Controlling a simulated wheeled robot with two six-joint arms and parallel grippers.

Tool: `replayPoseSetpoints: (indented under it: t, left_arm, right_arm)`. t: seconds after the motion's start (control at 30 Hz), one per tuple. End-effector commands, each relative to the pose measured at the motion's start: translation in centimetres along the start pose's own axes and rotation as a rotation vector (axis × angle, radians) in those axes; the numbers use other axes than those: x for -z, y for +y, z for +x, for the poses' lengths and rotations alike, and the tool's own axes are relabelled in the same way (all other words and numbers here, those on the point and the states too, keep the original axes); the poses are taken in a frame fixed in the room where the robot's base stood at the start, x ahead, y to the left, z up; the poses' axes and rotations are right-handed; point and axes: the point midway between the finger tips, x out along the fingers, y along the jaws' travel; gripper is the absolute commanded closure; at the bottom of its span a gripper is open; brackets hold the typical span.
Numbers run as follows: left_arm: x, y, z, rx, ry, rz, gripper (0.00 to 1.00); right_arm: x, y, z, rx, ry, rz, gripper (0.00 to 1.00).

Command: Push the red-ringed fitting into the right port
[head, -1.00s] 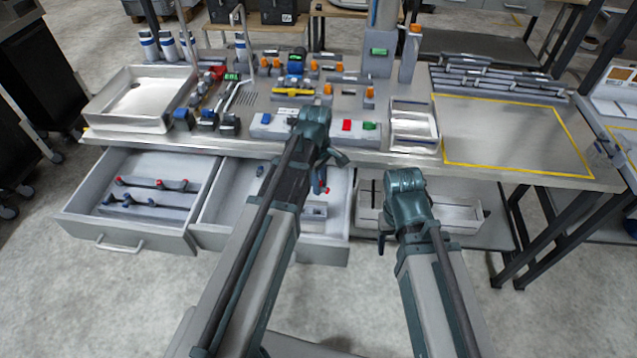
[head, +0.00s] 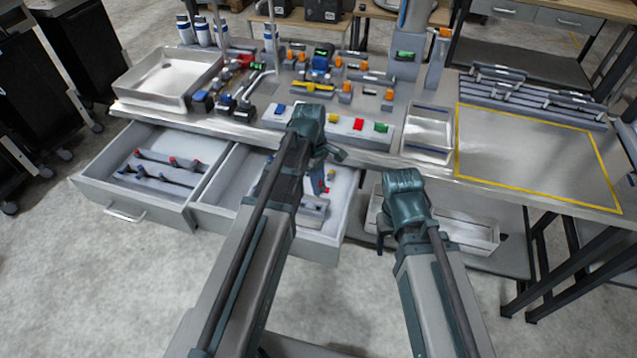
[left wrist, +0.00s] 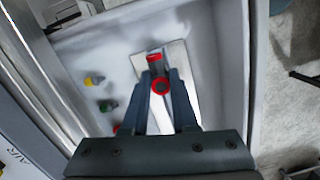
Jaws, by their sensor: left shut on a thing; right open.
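A red-ringed fitting (left wrist: 160,85) is between the fingertips of my left gripper (left wrist: 163,92) in the left wrist view. The gripper is shut on it, over the open middle drawer. Just beyond it is another red-topped part (left wrist: 154,58) on a pale plate (left wrist: 176,52); I cannot tell whether the two touch. In the head view my left gripper (head: 322,178) hangs over this drawer, its fingers partly hidden by my arm. My right gripper (head: 380,243) is open, in front of the bench, and looks empty. I cannot tell which opening is the right port.
The left drawer (head: 127,213) is open and holds racks with red and blue parts. Yellow (left wrist: 94,79) and green (left wrist: 107,105) parts lie in the middle drawer. A strip with coloured blocks (head: 345,127) lines the bench front. The yellow-outlined area (head: 535,160) is clear.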

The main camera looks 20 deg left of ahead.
Motion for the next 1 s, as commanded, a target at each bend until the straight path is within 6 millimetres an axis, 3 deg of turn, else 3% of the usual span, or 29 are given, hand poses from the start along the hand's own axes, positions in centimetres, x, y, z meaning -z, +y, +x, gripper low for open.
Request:
replayPoseSetpoints:
  t: [0.43,1.0]
  left_arm:
    - [0.6,0.1,4.6,0.0,0.0,0.0,1.0]
    - [0.6,0.1,5.1,0.0,0.0,0.0,1.0]
  right_arm:
    - [0.3,-0.4,4.6,0.0,0.0,0.0,0.38]
    - [0.3,-0.5,5.1,0.0,0.0,0.0,0.38]
